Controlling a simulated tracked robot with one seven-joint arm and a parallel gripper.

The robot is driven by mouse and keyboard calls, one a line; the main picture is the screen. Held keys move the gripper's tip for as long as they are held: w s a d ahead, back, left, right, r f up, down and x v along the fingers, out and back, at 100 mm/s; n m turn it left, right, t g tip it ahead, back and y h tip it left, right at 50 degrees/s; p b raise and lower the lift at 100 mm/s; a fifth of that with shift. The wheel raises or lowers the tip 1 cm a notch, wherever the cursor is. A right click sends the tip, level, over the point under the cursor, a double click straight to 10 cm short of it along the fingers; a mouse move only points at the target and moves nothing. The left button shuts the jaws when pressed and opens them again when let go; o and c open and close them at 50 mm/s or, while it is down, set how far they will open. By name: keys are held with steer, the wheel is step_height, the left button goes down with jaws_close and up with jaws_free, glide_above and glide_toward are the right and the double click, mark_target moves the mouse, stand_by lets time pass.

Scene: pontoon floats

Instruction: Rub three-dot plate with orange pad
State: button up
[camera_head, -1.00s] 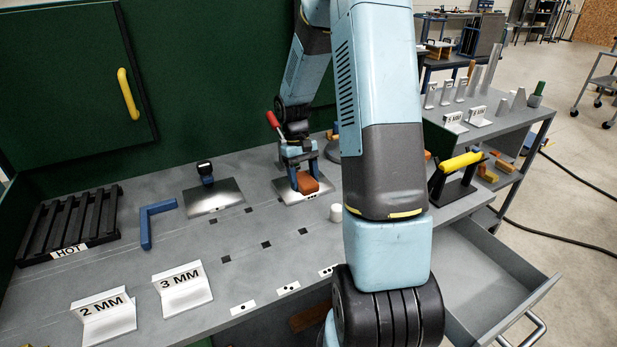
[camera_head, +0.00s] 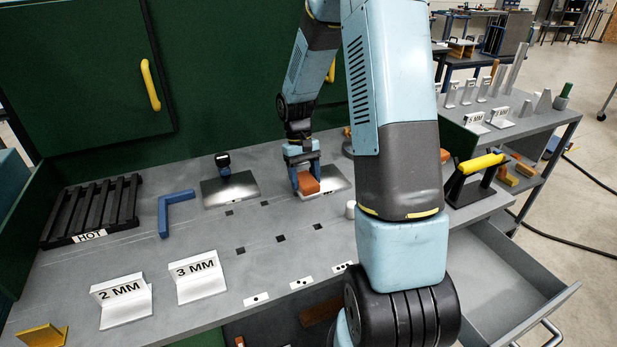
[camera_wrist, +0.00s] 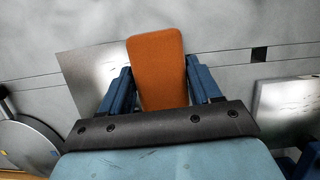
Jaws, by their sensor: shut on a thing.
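My gripper (camera_head: 303,173) is shut on the orange pad (camera_head: 308,184), a block that points down at the bench. The pad also shows between the blue fingers in the wrist view (camera_wrist: 157,68). A shiny metal plate (camera_head: 335,178) lies under and to the right of the pad; in the wrist view this plate (camera_wrist: 85,72) shows to the left of the pad. The pad overlaps the plate's left part; I cannot tell whether they touch. A card with three dots (camera_head: 343,267) is at the bench's front edge. Marks on the plate itself are not readable.
A second metal plate (camera_head: 230,190) with a dark-handled tool (camera_head: 223,162) lies to the left. A blue angle piece (camera_head: 175,212), a black HOT rack (camera_head: 95,210) and a white cylinder (camera_head: 351,209) are on the bench. An open drawer (camera_head: 515,280) juts out at the right.

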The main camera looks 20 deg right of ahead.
mark_target(330, 182)
steer(key=shift+d, duration=0.1)
steer(key=shift+s+d+f, duration=0.1)
steer(key=shift+d, duration=1.75)
steer(key=shift+s+d+f, duration=0.1)
steer(key=shift+d, duration=1.7)
steer(key=shift+r, duration=0.2)
steer(key=shift+s+v, duration=0.2)
steer(key=shift+v, duration=1.2)
steer(key=shift+a+r, duration=0.15)
steer(key=shift+r, duration=1.45)
step_height(330, 182, up, 3)
steer(key=shift+a, duration=0.1)
